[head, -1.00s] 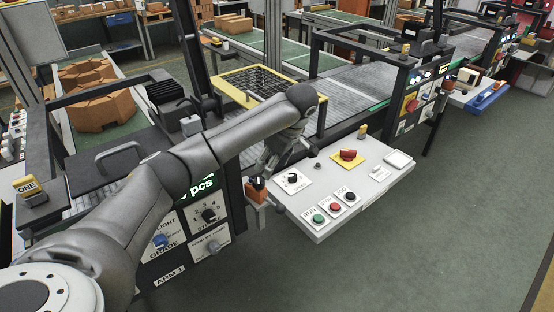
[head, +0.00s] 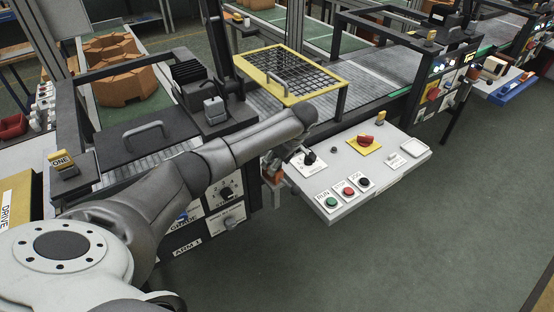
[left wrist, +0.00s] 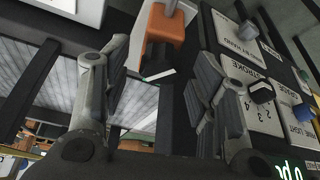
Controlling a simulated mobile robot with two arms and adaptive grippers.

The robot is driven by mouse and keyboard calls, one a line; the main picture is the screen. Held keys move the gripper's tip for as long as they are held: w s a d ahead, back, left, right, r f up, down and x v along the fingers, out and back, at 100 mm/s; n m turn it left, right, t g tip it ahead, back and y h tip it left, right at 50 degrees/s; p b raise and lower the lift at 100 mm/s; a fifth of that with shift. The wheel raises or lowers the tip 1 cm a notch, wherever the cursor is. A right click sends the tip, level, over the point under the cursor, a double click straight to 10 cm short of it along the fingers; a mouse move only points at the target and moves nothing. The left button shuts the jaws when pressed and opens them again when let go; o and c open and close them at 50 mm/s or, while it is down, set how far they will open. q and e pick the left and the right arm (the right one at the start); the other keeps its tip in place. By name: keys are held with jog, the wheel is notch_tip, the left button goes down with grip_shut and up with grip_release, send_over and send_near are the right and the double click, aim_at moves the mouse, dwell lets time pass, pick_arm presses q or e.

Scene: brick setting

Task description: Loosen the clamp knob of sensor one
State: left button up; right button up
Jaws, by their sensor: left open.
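A dark block with a yellow tag reading "ONE" (head: 62,162) stands at the left of the machine in the head view. I cannot make out a clamp knob on it. My left gripper (left wrist: 163,62) is open and empty in the left wrist view, its two fingers well apart. In the head view it is mostly hidden behind my forearm, near the left end of the white button panel. An orange block (left wrist: 163,24) with a grey rod shows just beyond the fingertips, apart from them. I cannot tell whether it belongs to sensor one. My right gripper is not in view.
The white button panel (head: 397,175) juts out with several buttons and a red switch (head: 366,140). A dial panel (head: 226,193) sits below my left forearm. A yellow-framed mesh guard (head: 331,91) covers the conveyor behind. The green floor at the right is clear.

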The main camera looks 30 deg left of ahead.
pick_arm(q)
jog(key=c, duration=1)
jog(key=shift+w+f+n+g+b, duration=0.1)
jog(key=shift+n+g+b, duration=0.25)
jog(key=shift+n+b, duration=0.55)
jog(key=shift+w+f+n+g+b, duration=0.1)
jog(key=shift+n+g+b, duration=0.25)
jog(key=shift+n+b, duration=0.55)
jog(key=n+g+b, duration=0.1)
jog(key=n+b, duration=0.1)
jog(key=n+g+b, duration=0.1)
jog(key=n+b, duration=0.1)
jog(key=n, duration=0.1)
jog(key=shift+w+h+b, duration=0.1)
jog(key=shift+h+b, duration=0.25)
jog(key=shift+h, duration=0.05)
jog(key=n+h+b, duration=0.1)
jog(key=n+b, duration=0.3)
jog(key=b, duration=0.1)
jog(key=shift+a+g, duration=0.15)
jog(key=shift+g, duration=0.25)
jog(key=shift+r+n+g+h+b, duration=0.15)
jog(key=shift+n+g+h+b, duration=0.25)
jog(key=shift+n+b, duration=1.7)
jog(key=shift+m+b, duration=0.6)
jog(key=shift+b, duration=0.1)
